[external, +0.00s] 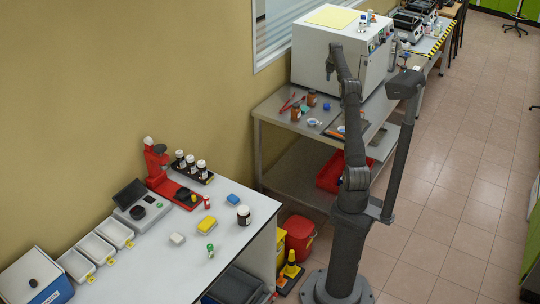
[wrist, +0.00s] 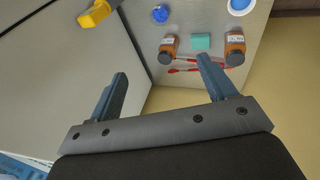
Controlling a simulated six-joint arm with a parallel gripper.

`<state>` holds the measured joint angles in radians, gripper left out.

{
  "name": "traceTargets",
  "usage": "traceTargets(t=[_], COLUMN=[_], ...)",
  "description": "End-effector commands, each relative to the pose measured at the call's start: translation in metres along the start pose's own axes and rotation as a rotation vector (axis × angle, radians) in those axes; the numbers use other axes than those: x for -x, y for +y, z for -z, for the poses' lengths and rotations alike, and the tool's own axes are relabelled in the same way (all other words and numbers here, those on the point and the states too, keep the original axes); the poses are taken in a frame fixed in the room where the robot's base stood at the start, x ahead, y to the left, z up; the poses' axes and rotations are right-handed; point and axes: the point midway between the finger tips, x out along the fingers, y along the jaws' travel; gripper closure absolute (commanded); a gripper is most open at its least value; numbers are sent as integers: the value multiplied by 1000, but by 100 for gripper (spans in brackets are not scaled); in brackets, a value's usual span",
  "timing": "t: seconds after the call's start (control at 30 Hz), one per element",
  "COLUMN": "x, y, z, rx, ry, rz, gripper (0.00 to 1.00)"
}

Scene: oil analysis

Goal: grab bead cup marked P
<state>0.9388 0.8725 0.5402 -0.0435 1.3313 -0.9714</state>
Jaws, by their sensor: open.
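A round white cup with blue contents (wrist: 241,4) sits at the top right edge of the wrist view, partly cut off. It also shows on the metal table in the external view (external: 314,122). A small round blue item (wrist: 160,13) lies left of it. I cannot read a P on either. My gripper (wrist: 163,85) is open and empty, its fingers apart above the table side. In the external view my gripper (external: 330,66) hangs in front of the white oven, well above the table.
Two brown bottles (wrist: 169,49) (wrist: 235,48), a teal block (wrist: 201,41) and red tongs (wrist: 185,70) lie near the cup. The white oven (external: 338,55) stands behind on the metal table (external: 275,113). A dark tray (external: 352,131) lies at the table's front right.

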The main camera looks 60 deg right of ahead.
Motion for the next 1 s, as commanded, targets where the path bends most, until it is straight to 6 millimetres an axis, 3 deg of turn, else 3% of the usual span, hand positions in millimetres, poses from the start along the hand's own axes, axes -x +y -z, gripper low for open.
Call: traceTargets(t=[0.3,0.43,1.0], x=[-1,-13,-123], y=[0,-2,-25], z=[0,0,-4], rx=[-8,-92,-1030], ry=[0,-3,86], rz=[-1,-12,-139], gripper=[28,28,28])
